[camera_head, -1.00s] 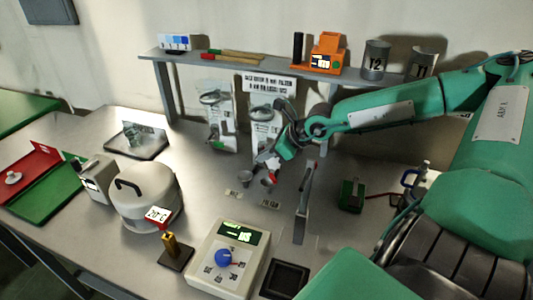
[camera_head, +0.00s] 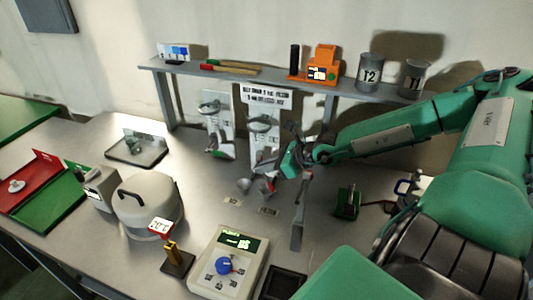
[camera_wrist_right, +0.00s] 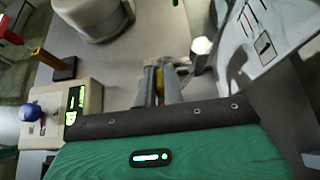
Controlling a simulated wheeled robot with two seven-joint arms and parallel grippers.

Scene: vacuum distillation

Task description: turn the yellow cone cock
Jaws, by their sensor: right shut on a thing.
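My right gripper (camera_head: 272,182) reaches down at the middle of the bench, in front of two upright white panels with grey fittings. In the right wrist view its two grey fingers (camera_wrist_right: 160,88) are shut on the yellow cone cock (camera_wrist_right: 159,77). Only a small yellow part of the cock shows between the fingers; the rest is hidden, so I cannot tell its angle. In the head view I cannot make out the cock. A red-tipped piece (camera_head: 268,188) and a small grey cup (camera_head: 243,186) are close to the fingertips. My left gripper is not in view.
A control box with a blue knob (camera_head: 224,265), a yellow post on a black base (camera_head: 172,252) and a round white pot (camera_head: 147,205) stand in front and left. A shelf (camera_head: 215,74) runs behind.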

